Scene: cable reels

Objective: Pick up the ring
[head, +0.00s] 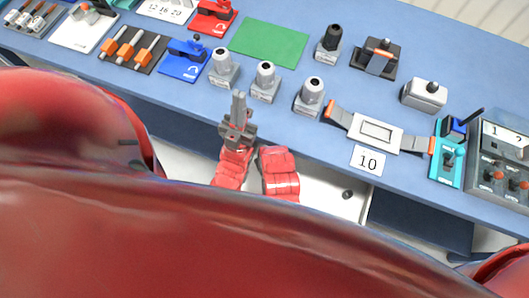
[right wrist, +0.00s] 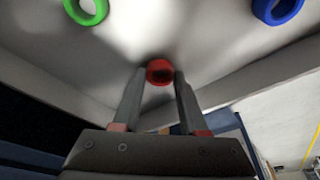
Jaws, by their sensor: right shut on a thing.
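In the right wrist view, a red ring (right wrist: 160,71) sits between the fingertips of my right gripper (right wrist: 160,80), which is shut on it. A pale surface lies behind the ring; whether the ring touches it I cannot tell. A green ring (right wrist: 87,10) and a blue ring (right wrist: 278,8) lie apart at the top left and top right. In the head view, my left gripper (head: 238,105) points up at the table's front edge. Its fingers overlap, so their gap is hard to judge. The right gripper and the rings cannot be made out in the head view.
A white open drawer (head: 318,197) shows below the blue table (head: 290,125). A green mat (head: 268,43) is bare.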

